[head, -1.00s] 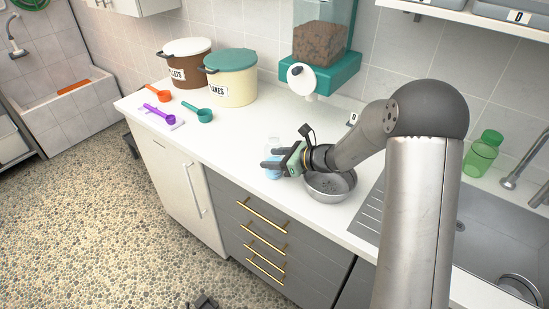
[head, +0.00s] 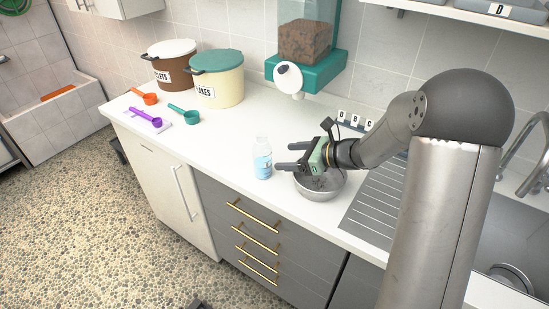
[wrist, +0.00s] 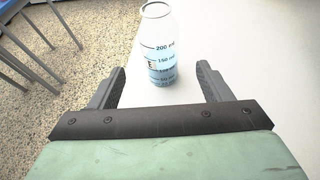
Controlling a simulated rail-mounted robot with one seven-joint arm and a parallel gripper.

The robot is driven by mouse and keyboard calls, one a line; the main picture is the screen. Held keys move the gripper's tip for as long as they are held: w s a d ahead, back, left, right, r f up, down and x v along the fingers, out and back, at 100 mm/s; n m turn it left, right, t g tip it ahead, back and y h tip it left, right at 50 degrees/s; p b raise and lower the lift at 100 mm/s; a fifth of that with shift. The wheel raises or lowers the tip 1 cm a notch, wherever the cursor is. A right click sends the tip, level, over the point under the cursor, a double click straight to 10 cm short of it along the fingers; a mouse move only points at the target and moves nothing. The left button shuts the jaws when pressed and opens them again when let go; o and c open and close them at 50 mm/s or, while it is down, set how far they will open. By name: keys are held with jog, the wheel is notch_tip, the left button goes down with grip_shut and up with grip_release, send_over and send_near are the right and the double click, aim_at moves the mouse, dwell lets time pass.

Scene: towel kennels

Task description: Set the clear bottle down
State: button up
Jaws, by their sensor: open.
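The clear bottle (head: 262,158) stands upright on the white counter, with blue liquid in its lower part and volume marks on its side. In the wrist view the bottle (wrist: 159,45) stands just beyond the fingertips, between their lines. My gripper (head: 279,157) is open and empty, to the right of the bottle in the head view, with its fingers pointing at it. In the wrist view both fingers (wrist: 160,78) are spread apart, and a gap shows between each one and the bottle.
A steel bowl (head: 319,185) sits under my gripper. Purple (head: 145,117), teal (head: 184,114) and orange (head: 144,96) scoops lie at the left. Two bins, brown (head: 172,66) and cream (head: 218,82), stand behind them. A kibble dispenser (head: 308,50) hangs on the wall. The counter left of the bottle is clear.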

jog(key=s+r+n+g+h, duration=0.2)
jog(key=s+n+g+h, duration=0.25)
jog(key=s+n, duration=0.95)
jog(key=s+d+n+h, duration=0.4)
jog(key=s, duration=0.4)
jog(key=s+d+f+n+h, duration=0.1)
jog(key=s+d+n+h, duration=0.3)
jog(key=s, duration=0.5)
jog(key=shift+d+n+g, duration=0.45)
jog(key=shift+n, duration=0.25)
